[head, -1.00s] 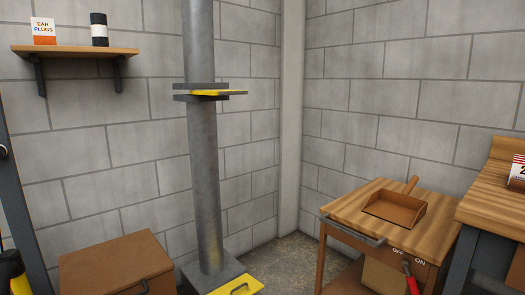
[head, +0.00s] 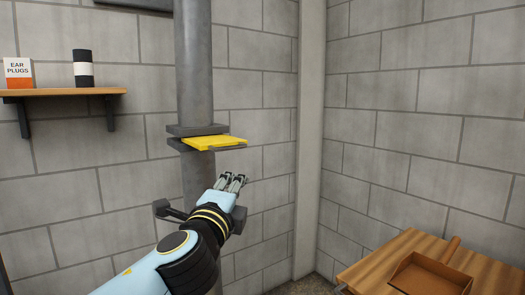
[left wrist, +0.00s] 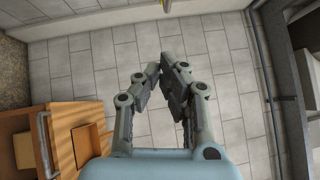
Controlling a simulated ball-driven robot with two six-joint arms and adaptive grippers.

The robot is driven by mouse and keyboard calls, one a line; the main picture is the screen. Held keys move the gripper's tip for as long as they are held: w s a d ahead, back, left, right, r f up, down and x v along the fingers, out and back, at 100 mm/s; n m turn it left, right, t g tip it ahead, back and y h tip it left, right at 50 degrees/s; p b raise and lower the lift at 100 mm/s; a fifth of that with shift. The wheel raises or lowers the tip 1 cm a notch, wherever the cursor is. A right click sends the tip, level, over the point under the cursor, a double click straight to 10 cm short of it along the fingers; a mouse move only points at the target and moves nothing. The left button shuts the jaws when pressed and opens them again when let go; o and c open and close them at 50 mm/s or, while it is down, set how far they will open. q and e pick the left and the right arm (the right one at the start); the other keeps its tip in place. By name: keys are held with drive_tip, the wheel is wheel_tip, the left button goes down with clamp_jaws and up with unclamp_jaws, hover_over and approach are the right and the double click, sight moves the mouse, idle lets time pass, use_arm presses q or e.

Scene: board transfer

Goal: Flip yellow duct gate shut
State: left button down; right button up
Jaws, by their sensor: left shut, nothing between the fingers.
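The yellow duct gate (head: 214,142) is a flat plate in the flanged slot of the grey vertical duct (head: 196,70). It sticks out to the right of the duct in the head view. My left gripper (head: 232,180) is just below the gate, in front of the duct, apart from the plate. Its fingers are shut and empty, and they also show in the left wrist view (left wrist: 160,75). My arm hides part of the lower duct. My right gripper is not in view.
A wooden shelf (head: 65,91) with an ear plugs box (head: 19,74) and a dark canister (head: 83,69) is on the left wall. A wooden cart (head: 400,250) with a brown tray (head: 431,275) stands at lower right. The space right of the gate is free.

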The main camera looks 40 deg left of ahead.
use_arm(q)
drive_tip(key=shift+s+r, duration=0.1)
drive_tip(key=shift+r, duration=0.25)
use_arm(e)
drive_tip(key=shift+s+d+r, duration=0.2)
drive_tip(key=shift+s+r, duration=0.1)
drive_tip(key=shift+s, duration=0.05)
use_arm(q)
drive_tip(key=s+a+p+x, duration=0.1)
drive_tip(key=a+p+x, duration=0.1)
drive_tip(key=x, duration=1)
drive_tip(key=shift+a+r+p, duration=0.15)
drive_tip(key=shift+a+p, duration=0.25)
drive_tip(key=shift+a, duration=0.1)
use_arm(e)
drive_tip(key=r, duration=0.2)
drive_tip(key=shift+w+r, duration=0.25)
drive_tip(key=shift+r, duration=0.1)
use_arm(q)
drive_tip(key=shift+w+a, duration=0.1)
drive_tip(key=shift+a, duration=0.05)
